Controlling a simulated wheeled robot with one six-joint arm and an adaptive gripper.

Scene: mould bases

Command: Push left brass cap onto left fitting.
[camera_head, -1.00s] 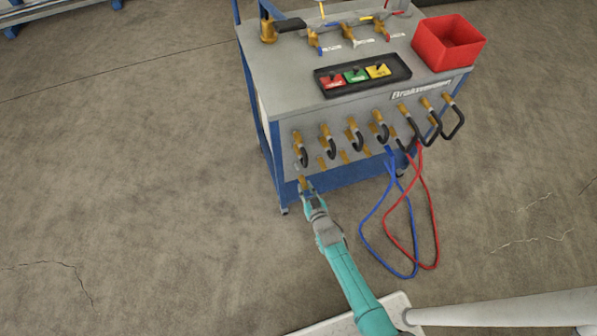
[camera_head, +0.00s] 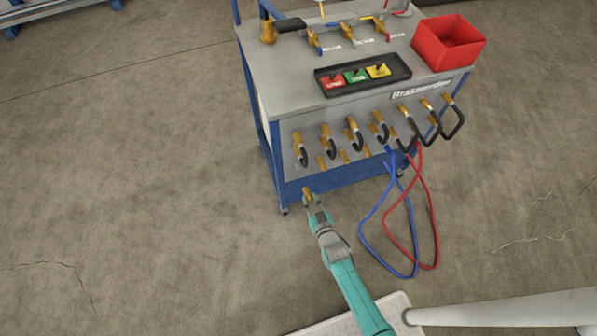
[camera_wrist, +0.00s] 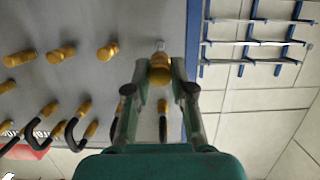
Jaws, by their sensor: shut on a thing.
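The left brass cap (camera_head: 308,193) is held between the fingertips of my gripper (camera_head: 312,206), below the left end of the cart's front panel. In the wrist view the cap (camera_wrist: 160,72) sits between both fingers of my gripper (camera_wrist: 159,78), which is shut on it. A silver fitting (camera_wrist: 160,45) shows just beyond the cap, in line with it. I cannot tell whether the cap touches the fitting. In the head view I cannot make out this fitting.
Several brass caps (camera_wrist: 108,51) sit on the same panel beside my gripper. Black bent handles (camera_head: 303,156) stick out above that row. Blue (camera_head: 372,215) and red hoses (camera_head: 436,222) hang to the right. The floor left of the cart is clear.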

